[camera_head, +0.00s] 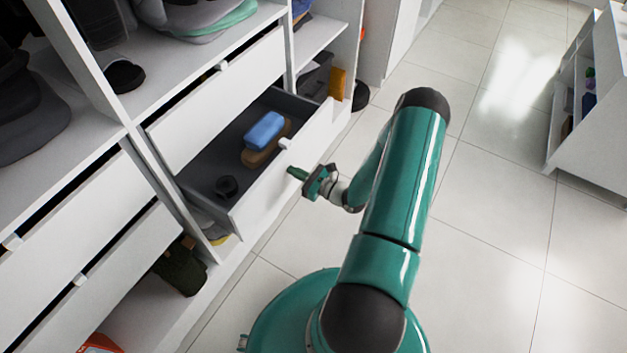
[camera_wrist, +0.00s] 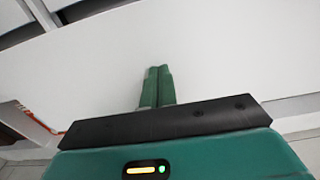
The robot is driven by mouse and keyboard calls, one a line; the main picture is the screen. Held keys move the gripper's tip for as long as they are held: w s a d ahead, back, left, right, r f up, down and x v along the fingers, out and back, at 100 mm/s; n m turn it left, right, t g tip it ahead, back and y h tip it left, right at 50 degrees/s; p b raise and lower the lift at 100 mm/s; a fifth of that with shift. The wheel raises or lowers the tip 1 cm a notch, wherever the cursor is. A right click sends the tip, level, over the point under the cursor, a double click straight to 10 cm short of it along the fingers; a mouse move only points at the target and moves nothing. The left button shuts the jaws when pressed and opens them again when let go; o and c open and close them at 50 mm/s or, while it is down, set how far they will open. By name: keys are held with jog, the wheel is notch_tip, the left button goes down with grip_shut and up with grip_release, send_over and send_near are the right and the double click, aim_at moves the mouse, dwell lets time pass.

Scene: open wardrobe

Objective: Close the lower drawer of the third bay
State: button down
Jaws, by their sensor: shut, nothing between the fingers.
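The lower drawer (camera_head: 263,196) stands pulled out from the wardrobe in the head view, its white front facing my arm. Its dark interior holds a blue item (camera_head: 264,131) on a brown one, and a small dark round object (camera_head: 227,186). A white knob (camera_head: 285,143) sits at the top edge of its front. My gripper (camera_head: 293,173) is shut, with its fingertips at or very close to the drawer front, below the knob. In the wrist view the green fingers (camera_wrist: 158,78) are together against the white front panel (camera_wrist: 230,55); whether they touch it I cannot tell.
Two more drawers (camera_head: 70,235) are at the left. An orange-yellow item (camera_head: 337,83) stands beyond the open drawer. Tiled floor (camera_head: 490,200) is clear to the right, up to a white shelf unit (camera_head: 590,130).

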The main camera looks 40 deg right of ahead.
aim_at(246, 151)
jog(key=x, duration=2)
jog(key=shift+d+f, duration=0.1)
jog(key=shift+w, duration=0.2)
jog(key=shift+w+r, duration=0.1)
jog(key=shift+r, duration=0.1)
